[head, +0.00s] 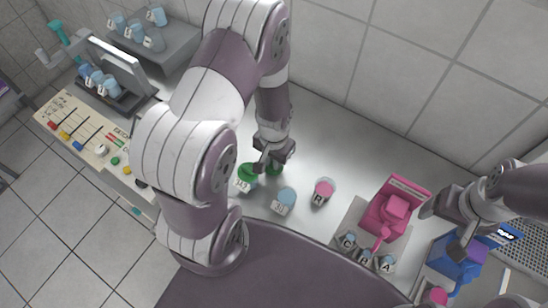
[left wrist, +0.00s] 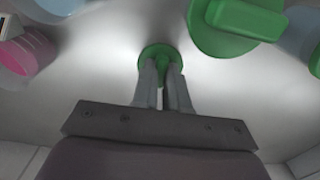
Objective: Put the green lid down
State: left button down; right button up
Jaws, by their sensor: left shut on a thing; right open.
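The green lid (head: 276,170) is a small round disc with a knob, partly hidden below my left gripper (head: 268,160) in the head view. In the left wrist view, my left gripper (left wrist: 162,72) is shut on the knob of the green lid (left wrist: 147,52). The lid is at or just above the white counter; I cannot tell whether it touches. My right gripper (head: 446,228) is open and empty at the right, near a blue device.
A labelled jar with green contents (head: 247,172) stands just left of the lid. A blue jar (head: 286,196) and a pink-topped jar (head: 323,188) stand to the right. A pink device (head: 392,212) and a blue device (head: 455,262) are further right. Bare counter lies behind the jars.

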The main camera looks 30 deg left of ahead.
pick_arm(q)
jog(key=shift+f, duration=0.4)
jog(key=c, duration=1.1)
grip_release()
jog(key=shift+c, duration=0.2)
jog(key=s+d+r, duration=0.1)
jog(key=s+r, duration=0.1)
jog(key=r, duration=0.6)
jog(key=s+d+r+t, duration=0.1)
jog(key=d+r, duration=0.1)
jog(key=r, duration=0.7)
jog(key=shift+s+n, duration=0.4)
jog(key=shift+w+a, duration=0.1)
jog(key=shift+w, duration=0.05)
